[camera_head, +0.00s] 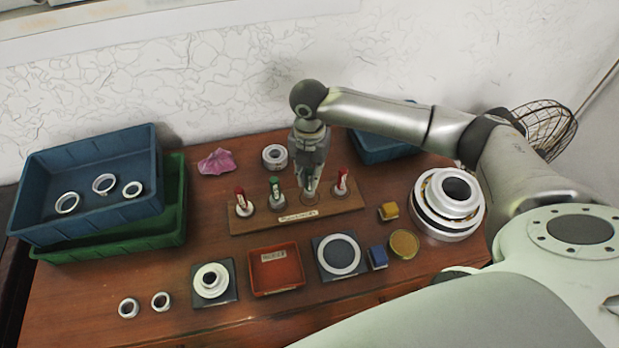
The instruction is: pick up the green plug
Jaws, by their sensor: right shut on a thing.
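The green plug (275,187) stands upright in the wooden rack (290,224), second from the left. A red plug (241,197) stands at the rack's left end and another red plug (342,181) near its right end. My right gripper (311,188) points down over the rack, between the green plug and the right red plug. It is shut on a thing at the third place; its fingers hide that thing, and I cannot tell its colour. A gap shows between this gripper and the visible green plug. My left gripper is not in view.
A blue bin (97,225) with several rings sits on a green bin (176,228) at left. Stacked rings (447,229) stand at right. A red tray (277,282), dark ring plates and small blocks lie in front of the rack. A pink crumpled piece (216,161) lies behind.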

